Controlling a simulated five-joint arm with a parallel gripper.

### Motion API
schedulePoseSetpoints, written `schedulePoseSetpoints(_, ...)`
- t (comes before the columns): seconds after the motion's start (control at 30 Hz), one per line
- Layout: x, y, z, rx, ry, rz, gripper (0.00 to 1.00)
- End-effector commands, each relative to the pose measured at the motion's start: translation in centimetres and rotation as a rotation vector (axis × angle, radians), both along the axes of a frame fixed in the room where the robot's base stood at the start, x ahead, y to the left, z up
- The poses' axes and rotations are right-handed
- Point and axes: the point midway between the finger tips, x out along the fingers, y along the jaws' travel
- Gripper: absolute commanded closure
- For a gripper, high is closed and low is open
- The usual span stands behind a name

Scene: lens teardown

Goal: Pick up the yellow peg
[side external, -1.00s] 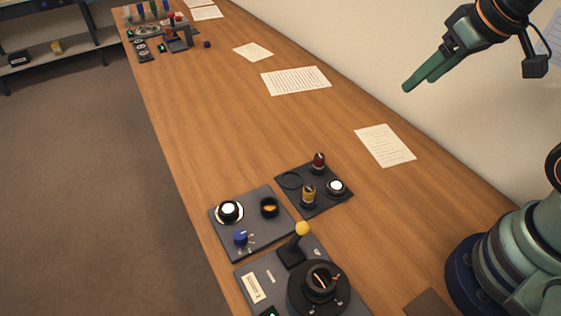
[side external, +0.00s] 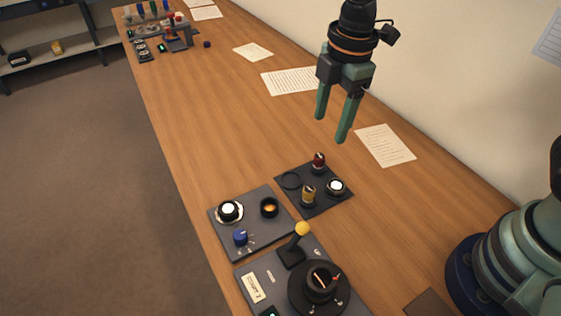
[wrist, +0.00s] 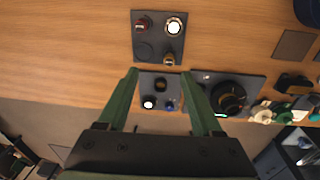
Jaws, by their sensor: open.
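The yellow peg (side external: 308,194) stands upright on the small dark tray (side external: 321,207) in the side view. It also shows in the wrist view (wrist: 169,60), at the tray's lower right corner. A red peg (side external: 319,161) stands behind it, and a white-topped round part (side external: 336,187) is to its right. My gripper (side external: 331,128) is open and empty, pointing down, well above the table and above the tray in the picture. In the wrist view my two green fingers (wrist: 158,75) are spread apart, with the yellow peg beyond their tips.
A control panel (side external: 254,242) with a blue knob (side external: 240,237) lies left of the tray. A panel with a yellow-topped lever (side external: 302,229) and a black round part (side external: 319,286) is nearer. Paper sheets (side external: 385,146) lie along the wall. Much of the table's middle is bare.

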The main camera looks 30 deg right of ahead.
Motion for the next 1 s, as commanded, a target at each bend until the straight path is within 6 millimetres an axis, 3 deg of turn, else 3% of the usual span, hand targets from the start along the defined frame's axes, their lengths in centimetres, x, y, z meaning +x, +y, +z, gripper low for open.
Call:
schedulePoseSetpoints(0.1, -0.1, 2.4, -2.0, -0.033, 0.048, 0.204, 0.33)
schedulePoseSetpoints(0.3, -0.2, 4.0, -3.5, -0.053, 0.08, 0.357, 0.33)
schedulePoseSetpoints(0.7, -0.3, 3.9, -9.3, -0.055, 0.082, 0.363, 0.33)
schedulePoseSetpoints(1.0, -0.6, 3.6, -11.7, -0.055, 0.083, 0.362, 0.33)
